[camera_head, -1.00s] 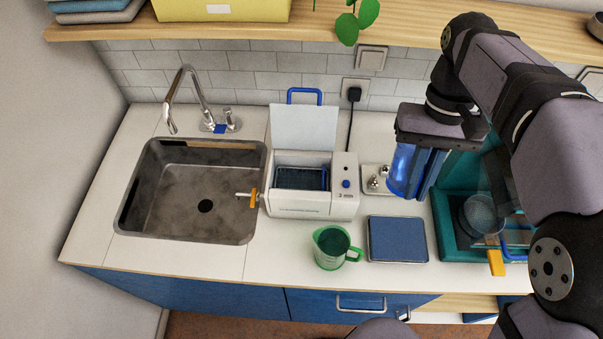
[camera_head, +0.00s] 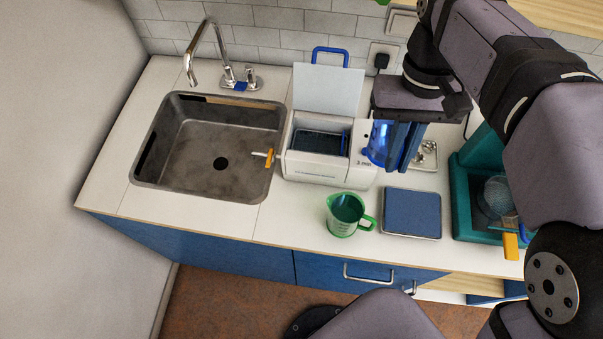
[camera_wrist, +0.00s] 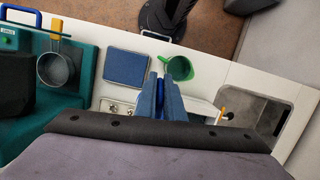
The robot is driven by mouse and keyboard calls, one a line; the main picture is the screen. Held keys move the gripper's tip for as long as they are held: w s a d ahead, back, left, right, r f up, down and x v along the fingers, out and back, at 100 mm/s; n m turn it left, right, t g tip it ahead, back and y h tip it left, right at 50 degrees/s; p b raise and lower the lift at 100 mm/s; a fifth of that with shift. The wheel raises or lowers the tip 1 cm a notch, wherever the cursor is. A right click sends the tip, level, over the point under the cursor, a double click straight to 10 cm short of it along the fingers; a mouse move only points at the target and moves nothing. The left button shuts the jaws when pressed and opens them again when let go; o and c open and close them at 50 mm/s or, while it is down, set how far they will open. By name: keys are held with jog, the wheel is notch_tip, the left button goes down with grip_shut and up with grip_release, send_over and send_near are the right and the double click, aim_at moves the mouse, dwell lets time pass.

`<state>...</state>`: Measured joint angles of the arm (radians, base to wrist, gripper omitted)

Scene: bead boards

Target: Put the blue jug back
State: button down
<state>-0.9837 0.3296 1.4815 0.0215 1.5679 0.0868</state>
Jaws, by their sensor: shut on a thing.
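The blue jug (camera_head: 377,150) is clear blue and hangs in my gripper (camera_head: 402,160) above the counter. In the head view it is in front of the right end of the white machine and is partly covered by the dark blue fingers. In the wrist view, my gripper (camera_wrist: 174,82) hides most of the jug, with only a bright blue strip showing. A green jug (camera_head: 342,226) with dark contents stands upright on the counter, in front of and below the held jug in the picture.
A white machine (camera_head: 318,174) has its lid raised. A blue-topped square pad (camera_head: 411,213) lies right of the green jug. A small tray (camera_head: 428,164) holds metal pieces. A teal machine (camera_head: 462,196) stands at right, the sink (camera_head: 218,130) at left. Counter left of the green jug is clear.

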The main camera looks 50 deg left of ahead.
jog(key=s+a+f+n+t+b, duration=0.1)
jog(key=s+f+n+b, duration=0.2)
jog(key=s, duration=0.7)
jog(key=s+a+f+n+b, duration=0.1)
jog(key=s+f+n, duration=0.2)
jog(key=s+f, duration=0.5)
jog(key=a+f+m, duration=0.1)
jog(key=m, duration=0.1)
jog(key=s+a+m+y, duration=0.1)
jog(key=a+m, duration=0.1)
jog(key=s+a+f+m+y, duration=0.1)
jog(key=m, duration=0.2)
jog(key=shift+a+f+t, duration=0.25)
jog(key=shift+f+t, duration=0.05)
jog(key=shift+t, duration=0.1)
jog(key=shift+f+p, duration=1.1)
jog(key=shift+f, duration=3.95)
jog(key=shift+f, duration=0.1)
